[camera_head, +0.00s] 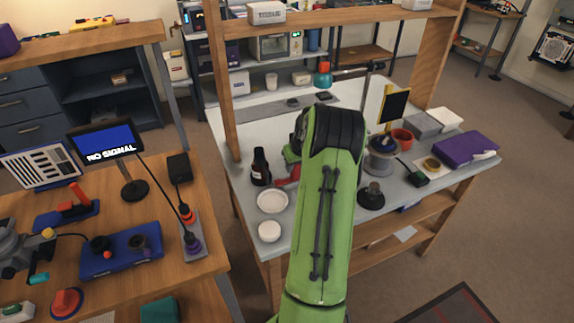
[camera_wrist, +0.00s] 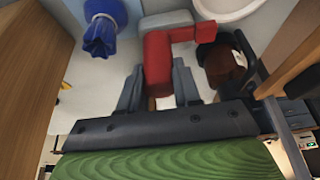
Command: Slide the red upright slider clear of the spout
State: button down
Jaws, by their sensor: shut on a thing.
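The red slider (camera_wrist: 158,62) shows in the wrist view as an upright red bar with a red arm reaching right from its top. My gripper (camera_wrist: 157,84) has one finger on each side of the bar and is shut on it. A grey block (camera_wrist: 166,20) sits right beside the slider's upper end. In the head view a bit of red (camera_head: 289,178) shows at the left edge of my green arm, which hides my gripper and most of the slider. I cannot make out the spout for certain.
A dark bottle (camera_head: 260,168) stands just left of the red part, with a white plate (camera_head: 272,201) and white bowl (camera_head: 269,232) in front. In the wrist view a blue object (camera_wrist: 103,27) is at upper left and a dark brown round thing (camera_wrist: 222,66) is close on the right.

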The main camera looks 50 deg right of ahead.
jog(key=c, duration=0.9)
grip_release()
jog(key=shift+r, duration=0.15)
jog(key=p+v, duration=0.3)
jog(key=v, duration=1.2)
jog(key=shift+s+a+r, duration=0.15)
jog(key=shift+r, duration=0.05)
